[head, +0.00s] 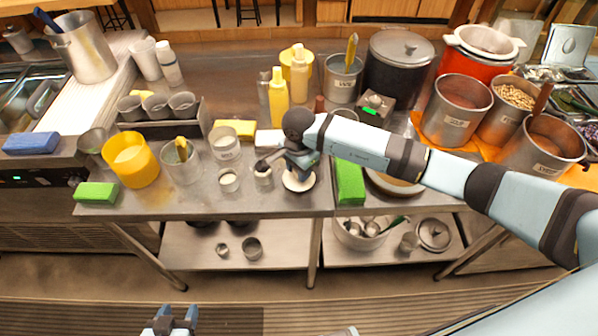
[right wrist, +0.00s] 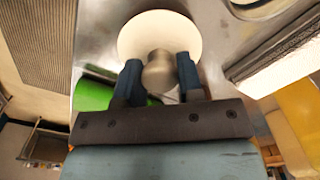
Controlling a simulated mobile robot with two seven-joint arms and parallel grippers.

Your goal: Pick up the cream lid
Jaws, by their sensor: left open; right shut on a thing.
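The cream lid (head: 298,185) is a pale round disc near the front edge of the metal table, below my right arm's end. In the right wrist view the lid (right wrist: 160,25) shows a grey knob (right wrist: 159,72) between my right fingers. My right gripper (right wrist: 160,80) is shut on that knob. In the head view my right gripper (head: 299,170) is partly hidden by its own arm. I cannot tell whether the lid touches the table. My left gripper (head: 171,318) is open and empty at the bottom of the head view, apart from the table.
A yellow container (head: 131,159) stands further left. Large labelled pots (head: 457,110) stand at the right. A shelf (head: 270,250) runs below.

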